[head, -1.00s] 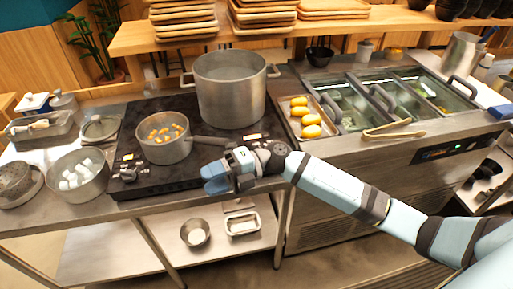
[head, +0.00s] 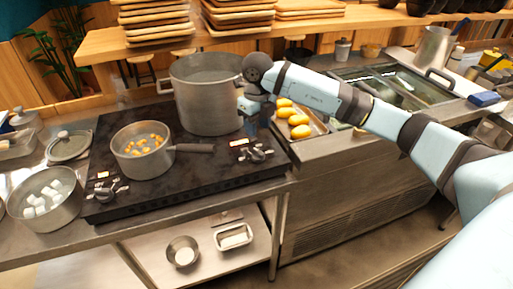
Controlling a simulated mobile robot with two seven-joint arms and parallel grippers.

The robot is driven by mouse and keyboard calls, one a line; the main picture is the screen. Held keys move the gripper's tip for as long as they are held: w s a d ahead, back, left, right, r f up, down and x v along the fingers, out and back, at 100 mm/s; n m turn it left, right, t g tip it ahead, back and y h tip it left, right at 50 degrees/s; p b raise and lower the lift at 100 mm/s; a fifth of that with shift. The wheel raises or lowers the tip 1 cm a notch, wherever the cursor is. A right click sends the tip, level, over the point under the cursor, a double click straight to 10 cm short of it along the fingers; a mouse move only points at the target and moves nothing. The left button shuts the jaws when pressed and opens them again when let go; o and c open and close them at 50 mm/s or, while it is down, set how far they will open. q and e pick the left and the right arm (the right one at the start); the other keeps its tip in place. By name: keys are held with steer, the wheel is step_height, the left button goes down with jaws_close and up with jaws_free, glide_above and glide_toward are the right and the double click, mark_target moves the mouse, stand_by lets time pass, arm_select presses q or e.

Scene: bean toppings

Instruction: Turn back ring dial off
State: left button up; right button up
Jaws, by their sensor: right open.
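The black stove (head: 215,170) has two dials with lit displays on its front edge. The right dial (head: 255,153) sits under the large pot's side and the left dial (head: 108,189) sits at the left corner. I cannot tell from the picture which serves the back ring. A large steel pot (head: 208,100) stands on the back ring. A small pot (head: 140,158) with orange pieces in liquid stands on the front ring. My right gripper (head: 251,108) is open and empty, raised behind the right dial and beside the large pot. My left gripper is out of view.
A tray (head: 314,127) with several yellow oval items lies right of the stove, partly behind my right arm. The small pot's handle (head: 194,148) points toward the right dial. A pot of white cubes (head: 58,210) stands at the left. Stacked trays fill the shelf behind.

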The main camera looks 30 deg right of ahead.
mark_target(257, 150)
step_height(257, 150, down, 9)
steer(key=shift+r, duration=0.2)
jaws_close()
